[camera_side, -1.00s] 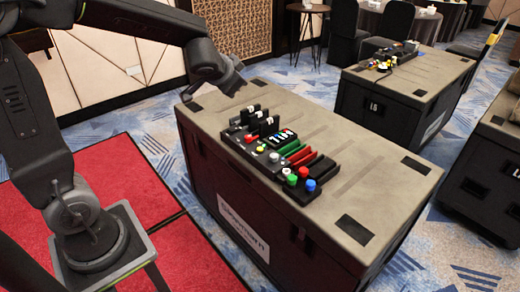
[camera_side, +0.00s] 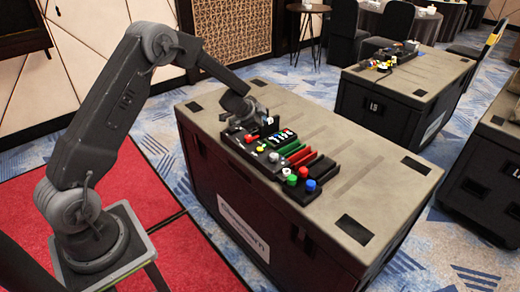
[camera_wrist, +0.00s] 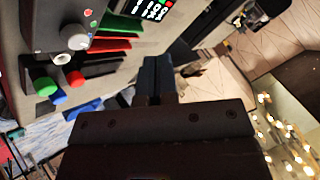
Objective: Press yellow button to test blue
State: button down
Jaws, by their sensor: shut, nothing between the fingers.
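A black control panel (camera_side: 258,160) lies on the grey top of a large black case. Its lit display (camera_side: 284,137) shows partly at the top of the wrist view (camera_wrist: 155,8). At the panel's near end are a green button (camera_side: 292,180), a blue button (camera_side: 310,185), a red button (camera_side: 303,172) and a white button (camera_side: 285,171). They also show in the wrist view, with the blue one (camera_wrist: 57,97) at lower left. I cannot make out a yellow button. My gripper (camera_side: 255,122) is shut and empty, low over the panel's far end; contact cannot be told.
Red and green sliders or bars (camera_side: 302,155) stand along the panel's right side. The case top (camera_side: 350,165) is clear to the right. A second case (camera_side: 410,80) with small items stands behind, and a third at the right edge.

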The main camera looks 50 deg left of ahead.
aim_at(261, 150)
dwell(0.3)
jog(key=shift+f, duration=4.35)
jog(key=shift+f, duration=0.1)
jog(key=shift+f, duration=0.3)
jog(key=shift+f, duration=0.5)
jog(key=shift+r, duration=0.9)
jog(key=shift+r, duration=2.5)
